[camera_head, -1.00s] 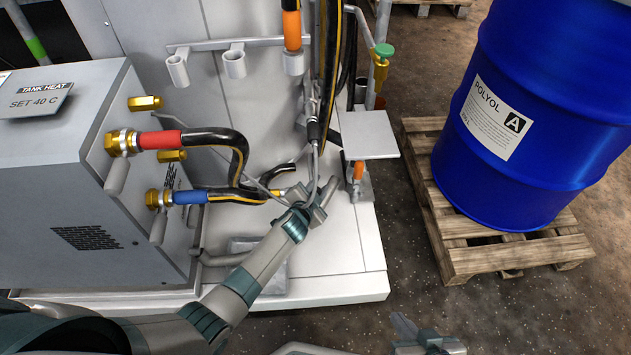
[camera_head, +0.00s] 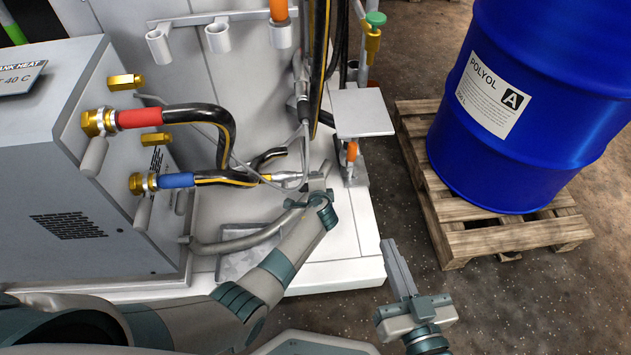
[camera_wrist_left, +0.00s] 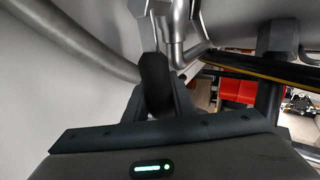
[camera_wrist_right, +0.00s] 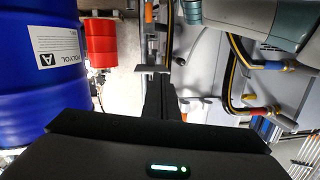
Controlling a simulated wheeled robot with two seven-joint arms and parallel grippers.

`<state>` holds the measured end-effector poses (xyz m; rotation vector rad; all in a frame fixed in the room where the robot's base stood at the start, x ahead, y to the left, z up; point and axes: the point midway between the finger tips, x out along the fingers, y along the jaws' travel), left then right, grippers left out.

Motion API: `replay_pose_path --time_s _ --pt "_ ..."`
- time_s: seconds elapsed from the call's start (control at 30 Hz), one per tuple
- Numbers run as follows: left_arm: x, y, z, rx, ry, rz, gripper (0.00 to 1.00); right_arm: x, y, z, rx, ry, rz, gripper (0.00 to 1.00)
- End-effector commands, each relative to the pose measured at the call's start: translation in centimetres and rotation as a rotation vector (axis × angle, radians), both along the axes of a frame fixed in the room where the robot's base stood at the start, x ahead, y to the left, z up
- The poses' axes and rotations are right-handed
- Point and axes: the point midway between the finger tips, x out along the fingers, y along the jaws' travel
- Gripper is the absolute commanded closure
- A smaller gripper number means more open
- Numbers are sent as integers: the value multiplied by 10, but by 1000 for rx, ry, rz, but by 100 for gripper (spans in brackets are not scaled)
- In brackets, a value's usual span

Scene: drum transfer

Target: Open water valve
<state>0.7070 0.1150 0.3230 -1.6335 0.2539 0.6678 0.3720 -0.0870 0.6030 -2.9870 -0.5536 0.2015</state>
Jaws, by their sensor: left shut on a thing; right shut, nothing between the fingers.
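My left gripper (camera_head: 318,182) is low at the front of the pale machine, by the end of a thick grey pipe (camera_head: 255,238). In the left wrist view its fingers (camera_wrist_left: 156,100) are shut on a dark rounded grip (camera_wrist_left: 155,78), which joins a pale flat metal piece. The gripper and arm hide this grip in the head view; I take it for the valve handle, but no label shows. My right gripper (camera_head: 390,252) is shut and empty over the floor, right of the machine base. It also shows in the right wrist view (camera_wrist_right: 158,85).
A heater box (camera_head: 75,165) with red (camera_head: 140,118) and blue (camera_head: 176,180) hose fittings stands left. A small shelf (camera_head: 362,113) and an orange handle (camera_head: 352,152) are near the left gripper. A blue drum (camera_head: 520,110) stands on a pallet (camera_head: 450,225) at right.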

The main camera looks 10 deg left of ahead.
Motion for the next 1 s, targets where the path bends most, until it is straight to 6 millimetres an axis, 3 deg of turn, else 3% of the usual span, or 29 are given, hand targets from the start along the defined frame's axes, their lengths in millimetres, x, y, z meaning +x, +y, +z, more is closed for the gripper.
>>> replay_pose_path --time_s 0.23,0.63,0.67,0.73,1.0 --pt "-1 0 -7 47 16 -1 100 0 3 16 26 -89 -2 100" --pt "-2 1 -7 57 19 -2 100 0 4 19 30 -99 -2 100" --pt "-2 1 -8 57 19 -2 74 0 4 19 30 -99 -2 100" --pt "-2 1 -7 56 19 -1 58 0 4 19 30 -99 -2 100" --pt "-1 1 -6 55 17 -1 58 0 3 19 30 -99 -2 100"
